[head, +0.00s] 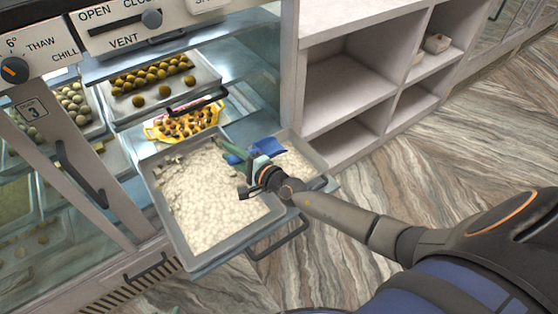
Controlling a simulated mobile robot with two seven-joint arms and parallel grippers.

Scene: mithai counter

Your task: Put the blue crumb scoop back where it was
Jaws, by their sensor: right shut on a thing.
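The blue crumb scoop (268,148) shows in the head view above the right part of the pulled-out drawer. My right gripper (248,168) is shut on the scoop, reaching in from the right over the drawer. The gripper hides part of the scoop, and I cannot tell whether the scoop touches the crumbs. The drawer holds a large tray (190,251) of pale crumbs on the left and a smaller tray (320,166) of similar pale stuff on the right. My left gripper is not in view.
Above the drawer, a tray (115,118) of round brown sweets and a yellow patterned dish (160,134) sit inside the counter. The drawer's handle (278,240) sticks out in front. White open shelves (345,85) stand to the right. The floor (440,160) there is clear.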

